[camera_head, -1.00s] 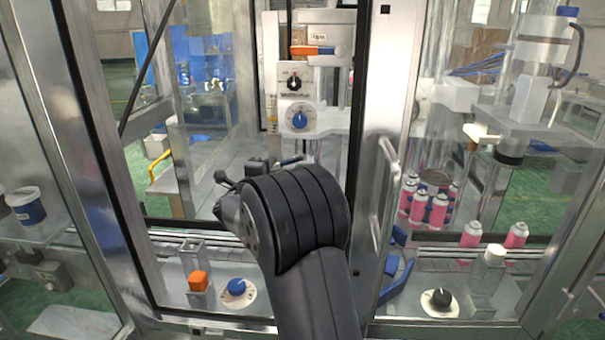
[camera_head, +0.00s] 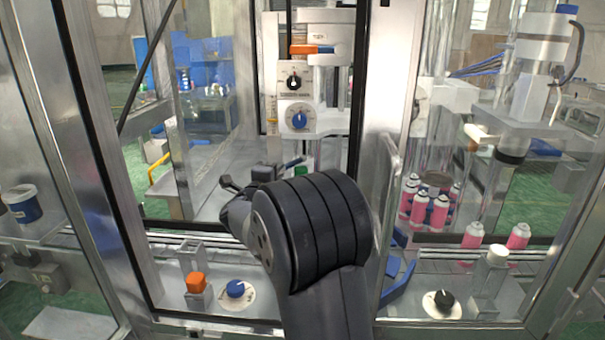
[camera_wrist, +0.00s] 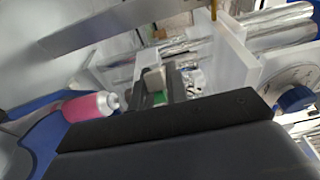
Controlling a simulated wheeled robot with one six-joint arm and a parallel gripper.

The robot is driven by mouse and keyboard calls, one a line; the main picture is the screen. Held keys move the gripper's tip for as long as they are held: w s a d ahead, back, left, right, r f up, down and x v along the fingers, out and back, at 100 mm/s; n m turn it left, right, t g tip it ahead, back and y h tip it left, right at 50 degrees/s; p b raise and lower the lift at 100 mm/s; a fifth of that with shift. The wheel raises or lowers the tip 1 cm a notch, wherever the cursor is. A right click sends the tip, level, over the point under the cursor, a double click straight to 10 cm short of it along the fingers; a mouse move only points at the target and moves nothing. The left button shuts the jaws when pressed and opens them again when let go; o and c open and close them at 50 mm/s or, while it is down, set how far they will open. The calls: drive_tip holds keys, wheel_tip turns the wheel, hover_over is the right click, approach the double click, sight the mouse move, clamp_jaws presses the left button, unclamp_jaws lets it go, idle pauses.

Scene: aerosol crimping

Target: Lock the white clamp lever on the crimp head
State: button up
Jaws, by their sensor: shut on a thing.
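My gripper (camera_head: 282,168) is partly hidden behind my dark wrist, low in front of the crimp station. In the wrist view, its dark fingers (camera_wrist: 160,92) are closed around a small pale block (camera_wrist: 153,78), which looks like the end of the white clamp lever. The lever's full shape and its angle are hidden. A small green part (camera_head: 302,171) shows just beside the fingers; it also shows in the wrist view (camera_wrist: 158,98). The crimp head unit (camera_head: 318,122) with its dials stands behind and above my gripper.
Pink cans (camera_head: 419,208) stand to the right behind a clear panel; one pink can (camera_wrist: 90,106) lies left of the fingers in the wrist view. A blue dial (camera_wrist: 294,98) is at its right. A metal door frame (camera_head: 384,120) stands close right of my arm.

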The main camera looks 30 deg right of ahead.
drive_tip(key=shift+s+f, duration=0.1)
drive_tip(key=shift+f, duration=0.05)
drive_tip(key=shift+s+d+b, duration=0.35)
drive_tip(key=shift+s, duration=0.2)
drive_tip(key=shift+s+d+b, duration=0.3)
drive_tip(key=shift+s+b, duration=0.05)
drive_tip(key=shift+s, duration=0.2)
drive_tip(key=shift+s+d, duration=0.1)
drive_tip(key=shift+s+d+b, duration=0.65)
drive_tip(key=shift+s+d, duration=0.15)
drive_tip(key=shift+s, duration=0.1)
drive_tip(key=shift+s+d+b, duration=0.45)
drive_tip(key=shift+s+d, duration=0.1)
drive_tip(key=shift+d, duration=0.15)
drive_tip(key=o, duration=0.8)
